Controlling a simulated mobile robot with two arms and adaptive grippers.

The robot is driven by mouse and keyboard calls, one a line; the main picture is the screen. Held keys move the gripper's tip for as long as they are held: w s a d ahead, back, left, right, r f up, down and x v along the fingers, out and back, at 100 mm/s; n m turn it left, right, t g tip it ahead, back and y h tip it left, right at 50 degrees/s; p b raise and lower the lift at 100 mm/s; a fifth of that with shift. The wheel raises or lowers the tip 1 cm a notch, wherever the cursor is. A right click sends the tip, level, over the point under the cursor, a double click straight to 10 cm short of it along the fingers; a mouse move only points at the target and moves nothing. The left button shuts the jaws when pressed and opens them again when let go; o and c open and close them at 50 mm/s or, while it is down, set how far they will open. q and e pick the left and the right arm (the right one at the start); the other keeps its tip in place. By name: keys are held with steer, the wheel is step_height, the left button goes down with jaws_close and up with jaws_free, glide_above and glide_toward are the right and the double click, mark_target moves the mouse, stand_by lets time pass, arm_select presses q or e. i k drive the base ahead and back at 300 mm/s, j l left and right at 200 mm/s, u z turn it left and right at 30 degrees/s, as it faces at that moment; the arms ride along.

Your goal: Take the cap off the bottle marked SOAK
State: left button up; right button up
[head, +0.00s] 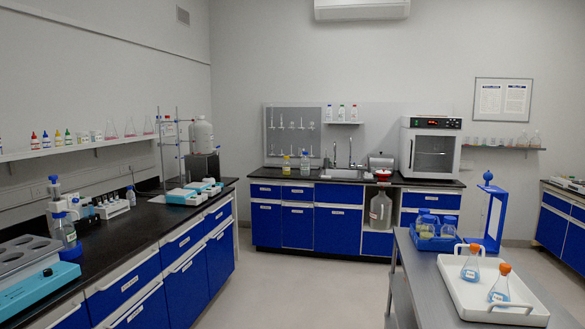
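I cannot read the word SOAK on any label from here. Two clear flasks with orange caps, a rear one (470,266) and a front one (499,288), stand upright on a white tray (452,285) at the right; each has a small label. Two bottles with coloured caps, one yellowish (286,166) and one paler (305,164), stand left of the sink at the back. Neither of my grippers shows.
The black left bench (120,235) carries equipment. The floor (290,285) between is clear.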

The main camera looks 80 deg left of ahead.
mark_target(286, 165)
steer(key=u, duration=2.85)
steer(key=i, duration=4.75)
steer(key=j+u, duration=0.05)
steer(key=j, duration=0.2)
